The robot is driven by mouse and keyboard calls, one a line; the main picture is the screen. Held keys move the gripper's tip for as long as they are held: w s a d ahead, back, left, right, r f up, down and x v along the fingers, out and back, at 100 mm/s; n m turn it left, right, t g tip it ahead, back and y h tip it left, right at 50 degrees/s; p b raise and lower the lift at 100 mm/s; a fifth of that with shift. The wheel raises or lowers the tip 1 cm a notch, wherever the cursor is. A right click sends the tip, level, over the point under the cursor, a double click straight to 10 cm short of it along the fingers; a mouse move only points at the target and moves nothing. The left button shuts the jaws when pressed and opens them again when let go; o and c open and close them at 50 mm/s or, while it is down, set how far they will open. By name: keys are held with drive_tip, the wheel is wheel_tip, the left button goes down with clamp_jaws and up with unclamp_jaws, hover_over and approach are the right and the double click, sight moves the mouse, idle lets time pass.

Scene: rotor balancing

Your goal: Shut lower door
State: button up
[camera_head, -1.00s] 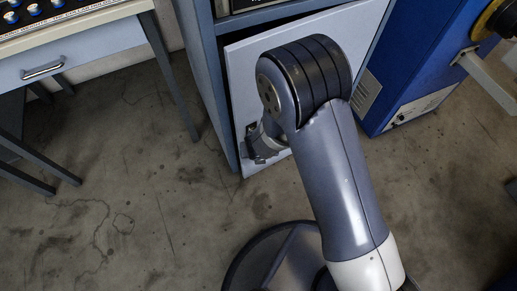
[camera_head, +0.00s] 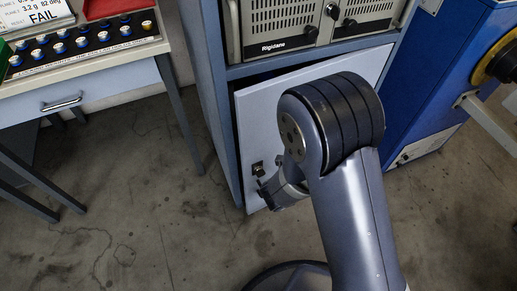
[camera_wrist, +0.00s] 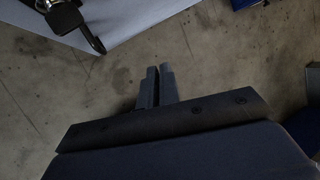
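The lower door (camera_head: 255,120) is a light grey panel on the blue-grey cabinet. It stands slightly ajar, with a dark gap along its top edge. A small dark latch (camera_head: 258,168) sits near its left edge. The door (camera_wrist: 125,12) also shows at the top of the wrist view, with a black handle (camera_wrist: 75,20) on it. My gripper (camera_head: 266,190) is near the door's lower left, just below the latch, partly hidden by my arm. In the wrist view its fingers (camera_wrist: 158,72) are together and hold nothing, pointing at floor below the door edge.
Rack instruments (camera_head: 300,25) fill the shelf above the door. A blue machine (camera_head: 425,90) stands to the right. A table with a drawer (camera_head: 75,95) and a tray of weights (camera_head: 85,40) stands to the left. The concrete floor (camera_head: 150,235) in front is clear.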

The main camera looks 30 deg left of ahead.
sight(250, 129)
drive_tip(key=w+d+r+n+t, duration=0.2)
drive_tip(key=d, duration=0.1)
drive_tip(key=w+d+n, duration=0.1)
drive_tip(key=shift+d+r+n+t, duration=0.2)
drive_tip(key=shift+r+n+t, duration=0.1)
drive_tip(key=shift+r+t, duration=0.1)
clamp_jaws()
wheel_tip(250, 129, up, 5)
drive_tip(key=w+n+t+y, duration=0.2)
drive_tip(key=n+t+y, duration=0.1)
drive_tip(key=n, duration=0.3)
drive_tip(key=s+a+r+n+g+y, duration=0.3)
drive_tip(key=s+r+n+y, duration=0.7)
drive_tip(key=s+r+y, duration=0.25)
drive_tip(key=shift+h, duration=0.25)
drive_tip(key=x, duration=1.3)
drive_tip(key=shift+s+a+f+p, duration=0.15)
drive_tip(key=shift+a+p, duration=0.15)
drive_tip(key=shift+a, duration=0.1)
